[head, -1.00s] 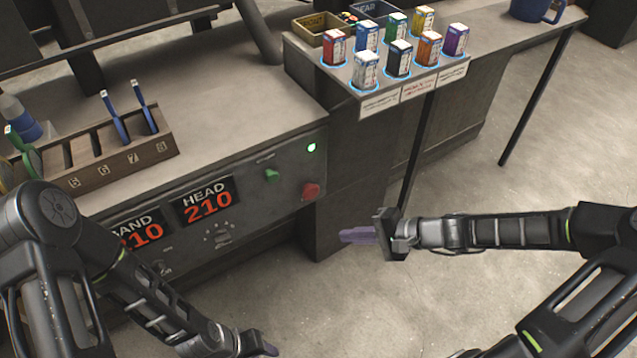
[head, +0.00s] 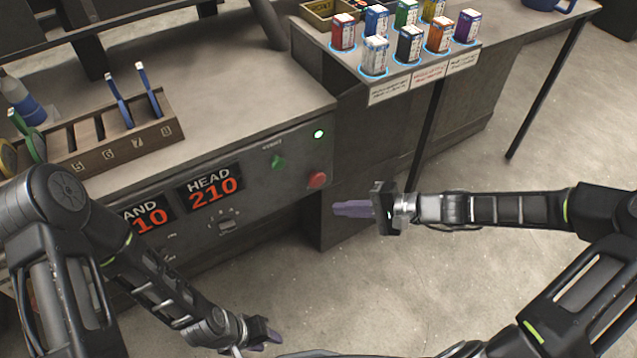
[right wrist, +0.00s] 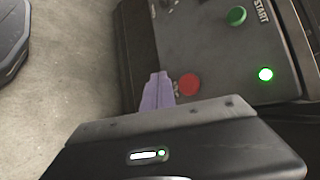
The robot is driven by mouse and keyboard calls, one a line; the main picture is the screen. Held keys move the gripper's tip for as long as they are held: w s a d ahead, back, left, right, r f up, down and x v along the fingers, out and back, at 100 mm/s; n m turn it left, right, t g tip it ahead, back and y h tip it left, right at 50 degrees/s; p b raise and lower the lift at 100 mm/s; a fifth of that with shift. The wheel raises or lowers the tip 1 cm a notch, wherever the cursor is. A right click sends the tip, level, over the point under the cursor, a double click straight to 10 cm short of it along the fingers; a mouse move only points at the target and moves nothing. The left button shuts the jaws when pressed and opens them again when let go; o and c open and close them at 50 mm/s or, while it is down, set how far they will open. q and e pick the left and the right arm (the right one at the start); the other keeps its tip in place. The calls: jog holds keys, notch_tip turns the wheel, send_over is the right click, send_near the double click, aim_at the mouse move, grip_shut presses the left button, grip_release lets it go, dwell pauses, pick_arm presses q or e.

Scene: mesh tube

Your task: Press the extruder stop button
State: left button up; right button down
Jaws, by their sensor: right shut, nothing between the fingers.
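The red stop button (head: 318,179) sits on the front panel of the machine (head: 262,215), at its right end. It also shows in the right wrist view (right wrist: 189,85). A green start button (head: 278,161) is to its left, and a lit green lamp (head: 319,134) is above it. My right gripper (head: 336,209) is shut and empty, its purple fingers pointing left, below and to the right of the red button. In the right wrist view its fingertips (right wrist: 158,78) appear just left of the red button, apparently not touching it. My left gripper (head: 276,340) is low at the bottom, its fingers small and partly hidden.
Numbered displays (head: 211,188) and a knob (head: 227,225) are on the panel. A slotted wooden rack (head: 95,150) with tools stands on the machine top. Several small boxes (head: 410,46) stand on the shelf at upper right. The floor in front is clear.

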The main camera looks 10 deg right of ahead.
aim_at(316, 184)
jog(key=w+a+b, duration=0.1)
jog(key=w+a, duration=0.1)
jog(key=w, duration=0.3)
jog(key=shift+w+b, duration=0.3)
jog(key=shift+w+a, duration=0.1)
jog(key=shift+a, duration=0.05)
dwell(1.7)
jog(key=shift+w+a, duration=0.1)
jog(key=shift+w, duration=0.2)
jog(key=shift+w+a+b, duration=0.3)
jog(key=shift+w, duration=0.45)
dwell(1.0)
jog(key=shift+s, duration=0.1)
jog(key=shift+s+d, duration=0.25)
jog(key=shift+s, duration=0.3)
jog(key=shift+s+d, duration=0.2)
jog(key=shift+s, duration=0.3)
jog(key=shift+s+p, duration=0.1)
jog(key=shift+p, duration=0.2)
